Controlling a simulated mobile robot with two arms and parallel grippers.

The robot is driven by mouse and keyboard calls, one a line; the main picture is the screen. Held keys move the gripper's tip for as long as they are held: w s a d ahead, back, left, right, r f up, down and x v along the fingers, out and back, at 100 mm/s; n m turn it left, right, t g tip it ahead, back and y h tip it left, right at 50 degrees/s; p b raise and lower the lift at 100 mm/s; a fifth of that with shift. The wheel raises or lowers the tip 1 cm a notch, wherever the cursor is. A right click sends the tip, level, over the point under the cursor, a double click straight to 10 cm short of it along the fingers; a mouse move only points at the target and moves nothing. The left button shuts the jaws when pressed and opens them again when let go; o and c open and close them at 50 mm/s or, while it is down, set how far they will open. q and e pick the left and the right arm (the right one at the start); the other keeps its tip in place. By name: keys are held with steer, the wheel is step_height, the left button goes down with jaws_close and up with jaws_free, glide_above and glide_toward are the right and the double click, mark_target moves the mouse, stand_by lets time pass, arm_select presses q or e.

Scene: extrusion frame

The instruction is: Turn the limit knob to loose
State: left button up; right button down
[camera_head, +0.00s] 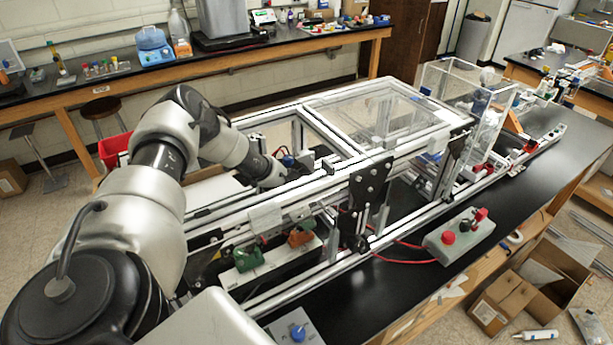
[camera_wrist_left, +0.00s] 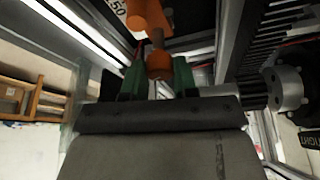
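A blue knob (camera_head: 297,332) sits on a pale plate at the bottom edge of the head view. A grey control box (camera_head: 460,236) with a red button and further knobs stands on the black bench at right. I cannot read which knob is the limit knob. My left arm reaches over the frame from the left; its gripper (camera_head: 300,162) is partly hidden among the rails. In the left wrist view two green fingers (camera_wrist_left: 157,80) stand apart. An orange part (camera_wrist_left: 160,65) shows between them; I see no clear contact. My right gripper is out of view.
An aluminium extrusion frame (camera_head: 330,185) with clear panels fills the middle of the bench. Green (camera_head: 247,256) and orange (camera_head: 300,237) parts sit low inside it. Red tubing (camera_head: 405,258) runs to the control box. Bare black bench (camera_head: 370,300) lies in front of the frame.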

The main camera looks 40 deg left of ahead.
arm_select(q)
steer(key=shift+c, duration=1.1)
steer(key=shift+n+y, duration=0.3)
steer(key=shift+n, duration=0.5)
steer(key=o, duration=0.9)
steer(key=shift+r, duration=0.15)
steer(key=v, duration=1)
steer(key=shift+s+r, duration=0.2)
steer(key=shift+r, duration=0.05)
